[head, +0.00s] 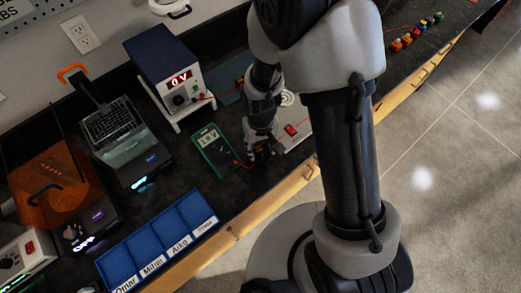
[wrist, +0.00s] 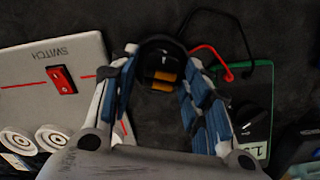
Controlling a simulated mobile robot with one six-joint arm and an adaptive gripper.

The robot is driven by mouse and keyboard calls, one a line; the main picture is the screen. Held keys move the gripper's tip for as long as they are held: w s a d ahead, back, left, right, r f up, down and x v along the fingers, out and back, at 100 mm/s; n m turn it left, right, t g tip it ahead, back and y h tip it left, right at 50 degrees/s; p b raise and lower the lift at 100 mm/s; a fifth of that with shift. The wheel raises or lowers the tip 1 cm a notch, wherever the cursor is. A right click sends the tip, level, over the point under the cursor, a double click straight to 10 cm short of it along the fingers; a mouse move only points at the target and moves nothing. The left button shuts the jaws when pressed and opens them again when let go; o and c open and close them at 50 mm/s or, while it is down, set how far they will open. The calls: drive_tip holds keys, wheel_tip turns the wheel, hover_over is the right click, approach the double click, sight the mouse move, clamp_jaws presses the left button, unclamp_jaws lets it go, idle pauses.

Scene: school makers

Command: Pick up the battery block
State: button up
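The battery block (wrist: 163,78) appears to be the dark thing with orange-yellow parts between my fingers in the wrist view. The fingers stand apart; contact with the block's sides is not clear. Much of the block is hidden by the gripper.
A white switch board (wrist: 35,85) with a red switch lies left of the gripper in the wrist view. A green multimeter (head: 213,150) with leads lies close on the other side. A power supply (head: 168,72) stands behind; a blue labelled tray (head: 158,243) lies at front left.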

drive_tip(key=c, duration=0.8)
drive_tip(key=shift+r, duration=0.1)
